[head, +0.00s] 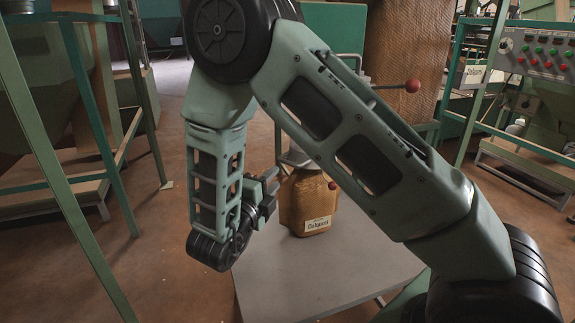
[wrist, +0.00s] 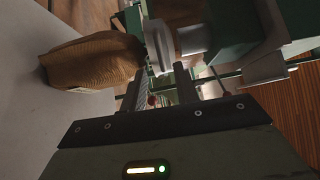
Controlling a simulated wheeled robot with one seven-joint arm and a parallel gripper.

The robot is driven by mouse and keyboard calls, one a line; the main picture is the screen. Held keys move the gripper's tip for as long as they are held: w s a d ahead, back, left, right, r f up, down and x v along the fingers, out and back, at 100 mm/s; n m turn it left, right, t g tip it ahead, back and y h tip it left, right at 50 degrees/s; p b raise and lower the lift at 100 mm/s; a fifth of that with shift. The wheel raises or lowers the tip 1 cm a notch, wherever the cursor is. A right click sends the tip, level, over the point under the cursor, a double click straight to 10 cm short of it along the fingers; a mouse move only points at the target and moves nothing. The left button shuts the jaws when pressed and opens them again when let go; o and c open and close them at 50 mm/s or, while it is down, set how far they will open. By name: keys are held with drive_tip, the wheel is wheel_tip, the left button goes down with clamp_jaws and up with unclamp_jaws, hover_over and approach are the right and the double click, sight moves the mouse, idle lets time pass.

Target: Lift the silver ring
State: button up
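A pale silver band, which looks like the silver ring (wrist: 159,46), shows in the wrist view above the sack's mouth, beyond my fingertips. In the head view a grey silver piece (head: 296,157) sits at the top of the brown sack (head: 311,200); its full ring shape is hidden by my arm. My gripper (head: 268,186) is just left of the sack in the head view. In the wrist view its two fingers (wrist: 158,84) stand apart with nothing seen between them, and the band lies ahead of the gap.
The sack, with a white label, stands on a grey table (head: 315,270). Red-knobbed levers (head: 412,86) show near my arm. Green frames stand left and right, with a button panel (head: 540,52) at right. Brown floor is open at front left.

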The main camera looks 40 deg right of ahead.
sight(288, 164)
drive_tip(key=x, duration=0.9)
drive_tip(key=shift+d, duration=0.25)
